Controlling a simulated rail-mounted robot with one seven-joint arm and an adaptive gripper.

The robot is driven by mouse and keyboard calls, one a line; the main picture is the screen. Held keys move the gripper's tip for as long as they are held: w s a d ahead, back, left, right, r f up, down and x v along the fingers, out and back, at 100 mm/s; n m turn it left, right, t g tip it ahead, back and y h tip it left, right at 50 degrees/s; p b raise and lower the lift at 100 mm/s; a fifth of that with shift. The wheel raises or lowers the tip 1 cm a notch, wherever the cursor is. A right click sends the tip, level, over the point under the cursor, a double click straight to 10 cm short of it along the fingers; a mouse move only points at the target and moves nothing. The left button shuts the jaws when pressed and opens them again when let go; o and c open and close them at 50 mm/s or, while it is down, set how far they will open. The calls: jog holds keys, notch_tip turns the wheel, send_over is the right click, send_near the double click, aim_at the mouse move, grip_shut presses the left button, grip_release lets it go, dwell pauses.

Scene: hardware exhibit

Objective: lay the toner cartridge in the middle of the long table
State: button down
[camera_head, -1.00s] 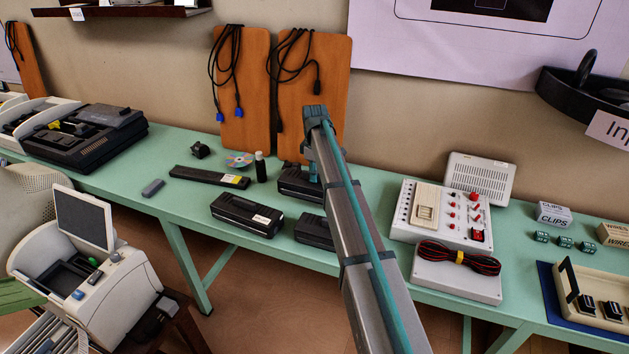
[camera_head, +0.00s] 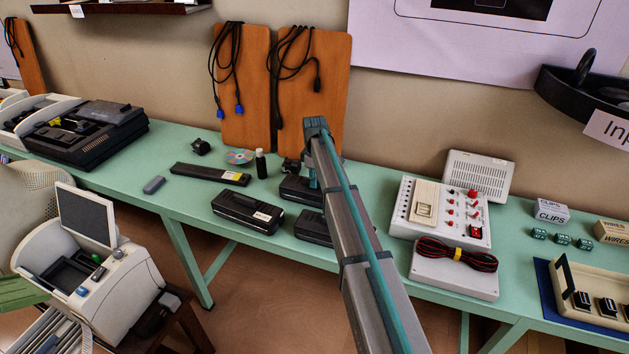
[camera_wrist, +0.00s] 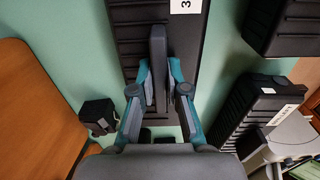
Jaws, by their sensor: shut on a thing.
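The toner cartridge (camera_head: 299,189) appears to be the black ribbed box under my gripper, among several similar dark items. My gripper (camera_head: 313,183) is above it in the head view and partly hides it. In the wrist view my gripper (camera_wrist: 160,88) is shut on the upright grey fin of the cartridge (camera_wrist: 130,45), which has a white label. The cartridge is low at the long table (camera_head: 150,190), near its back half; I cannot tell whether it touches the top.
Two similar black boxes (camera_head: 247,212) (camera_head: 312,228) lie close in front. A flat black bar (camera_head: 210,175), a disc (camera_head: 238,157), a small bottle (camera_head: 261,164) and a small black item (camera_head: 291,165) are around. A white control box (camera_head: 440,212) stands to the right.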

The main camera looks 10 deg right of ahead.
jog(key=shift+f, duration=0.1)
jog(key=c, duration=1.2)
grip_release()
notch_tip(320, 180, up, 12)
jog(key=b, duration=0.2)
jog(key=shift+r+b, duration=0.2)
jog(key=shift+b, duration=0.15)
jog(key=shift+s, duration=0.1)
